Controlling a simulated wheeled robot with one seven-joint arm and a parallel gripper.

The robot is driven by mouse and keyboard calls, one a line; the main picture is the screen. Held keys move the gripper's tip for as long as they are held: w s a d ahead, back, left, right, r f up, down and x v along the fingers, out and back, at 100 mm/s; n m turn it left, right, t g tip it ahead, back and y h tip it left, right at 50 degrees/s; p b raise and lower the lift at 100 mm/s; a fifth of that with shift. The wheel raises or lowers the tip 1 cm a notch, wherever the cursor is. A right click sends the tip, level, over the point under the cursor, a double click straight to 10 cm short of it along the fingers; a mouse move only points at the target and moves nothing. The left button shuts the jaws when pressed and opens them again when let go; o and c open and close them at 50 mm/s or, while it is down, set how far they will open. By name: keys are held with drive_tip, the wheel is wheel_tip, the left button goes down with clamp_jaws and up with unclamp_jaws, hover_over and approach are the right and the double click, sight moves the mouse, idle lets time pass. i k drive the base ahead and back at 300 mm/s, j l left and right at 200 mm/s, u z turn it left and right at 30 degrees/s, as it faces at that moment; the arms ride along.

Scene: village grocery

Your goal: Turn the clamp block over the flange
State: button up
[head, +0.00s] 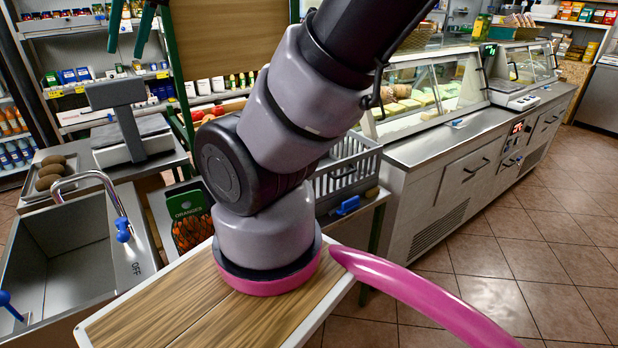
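I cannot make out a clamp block or a flange in the head view. My arm crosses the middle of the picture and hides part of what lies behind it. My gripper is not in view. A small blue piece (348,205) sits at the front of the grey slatted crate (345,172); I cannot tell what it is.
A metal sink (62,255) with a blue-handled tap (123,230) is at left. A wood-grain top (180,310) lies below my arm. A scale (135,140) stands behind the sink. A glass display counter (450,150) runs along the right. The tiled floor (540,220) there is clear.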

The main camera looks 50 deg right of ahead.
sight(353, 202)
drive_tip(key=z, duration=2)
drive_tip(key=l+z, duration=0.25)
drive_tip(key=z, duration=0.15)
drive_tip(key=l+z, duration=0.4)
drive_tip(key=j, duration=0.1)
